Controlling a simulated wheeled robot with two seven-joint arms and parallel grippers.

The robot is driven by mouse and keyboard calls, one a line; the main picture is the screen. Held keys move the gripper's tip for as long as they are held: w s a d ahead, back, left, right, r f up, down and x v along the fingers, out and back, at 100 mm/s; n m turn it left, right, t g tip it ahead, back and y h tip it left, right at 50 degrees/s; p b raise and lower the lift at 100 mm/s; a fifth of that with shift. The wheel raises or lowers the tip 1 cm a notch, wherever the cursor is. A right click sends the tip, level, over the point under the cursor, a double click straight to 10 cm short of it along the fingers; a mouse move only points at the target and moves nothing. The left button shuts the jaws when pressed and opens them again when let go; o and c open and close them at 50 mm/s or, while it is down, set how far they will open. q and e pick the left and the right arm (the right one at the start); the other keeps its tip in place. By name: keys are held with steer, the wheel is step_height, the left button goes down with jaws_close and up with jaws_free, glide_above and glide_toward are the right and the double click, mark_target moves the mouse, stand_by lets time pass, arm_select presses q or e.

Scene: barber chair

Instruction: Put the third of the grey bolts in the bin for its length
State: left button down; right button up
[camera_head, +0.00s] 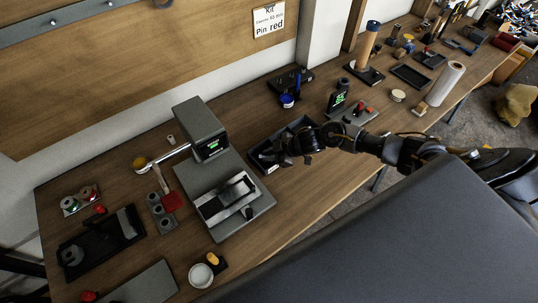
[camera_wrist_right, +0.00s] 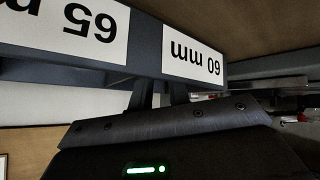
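My right gripper (camera_head: 273,157) is at the dark divided bin (camera_head: 297,127) in the middle of the bench, over its near-left part. In the right wrist view the bin wall (camera_wrist_right: 146,50) fills the top, with upside-down labels reading 65 mm (camera_wrist_right: 65,30) and 60 mm (camera_wrist_right: 195,58). The two fingers (camera_wrist_right: 158,95) reach up to this wall by the 60 mm label, with a narrow gap between them. Their tips are hidden behind the wall. I cannot make out a grey bolt in the gripper or in the bin. My left gripper is out of view.
A grey device with a green display (camera_head: 203,130) and a metal fixture (camera_head: 228,203) stand left of the bin. A black tray (camera_head: 100,245) lies farther left. Bare wood lies in front of the bin.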

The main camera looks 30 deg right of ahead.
steer(key=shift+s, duration=0.1)
steer(key=shift+r, duration=0.1)
steer(key=b+v, duration=0.1)
steer(key=v, duration=1.1)
steer(key=shift+a, duration=0.15)
